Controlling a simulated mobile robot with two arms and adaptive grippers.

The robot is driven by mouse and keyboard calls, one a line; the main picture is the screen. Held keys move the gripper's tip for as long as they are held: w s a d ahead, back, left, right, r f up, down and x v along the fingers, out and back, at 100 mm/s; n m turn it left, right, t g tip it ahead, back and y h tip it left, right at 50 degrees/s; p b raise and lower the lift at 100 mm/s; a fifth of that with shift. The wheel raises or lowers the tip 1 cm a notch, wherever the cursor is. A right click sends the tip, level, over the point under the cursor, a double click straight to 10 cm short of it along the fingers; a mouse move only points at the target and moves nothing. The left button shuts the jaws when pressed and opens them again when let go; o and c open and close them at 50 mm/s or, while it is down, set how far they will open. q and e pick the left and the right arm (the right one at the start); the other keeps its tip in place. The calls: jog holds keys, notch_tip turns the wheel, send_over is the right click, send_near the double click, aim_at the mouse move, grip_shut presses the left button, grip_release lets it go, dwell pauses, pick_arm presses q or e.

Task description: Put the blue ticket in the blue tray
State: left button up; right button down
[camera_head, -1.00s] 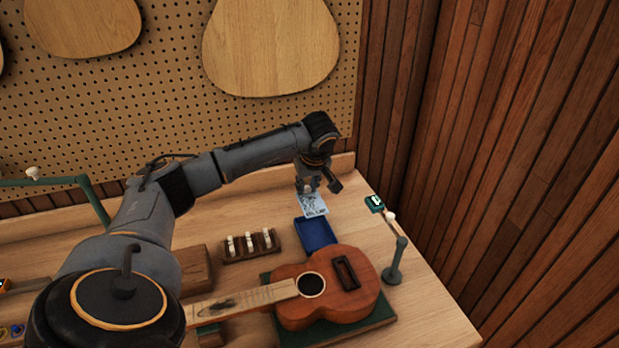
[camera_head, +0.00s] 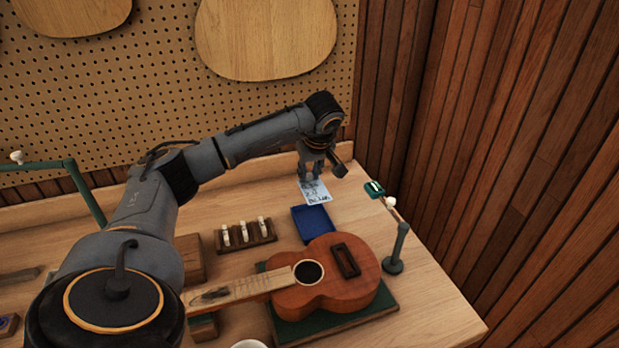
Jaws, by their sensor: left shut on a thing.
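The light blue ticket (camera_head: 316,193) hangs from my left gripper (camera_head: 311,176), which is shut on its upper part. The ticket has dark print along its lower edge. It is just behind the blue tray (camera_head: 313,224), near the tray's back edge in the picture; I cannot tell its exact height above the bench. The blue tray is empty where I see it, and the ukulele hides part of its front. My right gripper is not in view.
A ukulele (camera_head: 336,290) lies on a green mat (camera_head: 345,324) in front of the tray. A wooden rack with white pegs (camera_head: 246,236) stands left of the tray. A green post (camera_head: 398,247) with a small head stands at right. A pegboard wall (camera_head: 110,100) rises behind.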

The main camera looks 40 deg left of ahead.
aim_at(310, 184)
pick_arm(q)
jog(key=shift+f+b, duration=3.4)
jog(key=shift+f, duration=0.75)
jog(key=shift+f+b, duration=1)
jog(key=shift+f, duration=1.05)
jog(key=o, duration=0.9)
jog(key=shift+c, duration=0.2)
jog(key=shift+o, duration=0.2)
jog(key=shift+o, duration=1.2)
jog(key=shift+r, duration=0.1)
jog(key=shift+r+p, duration=3.05)
jog(key=shift+r, duration=0.4)
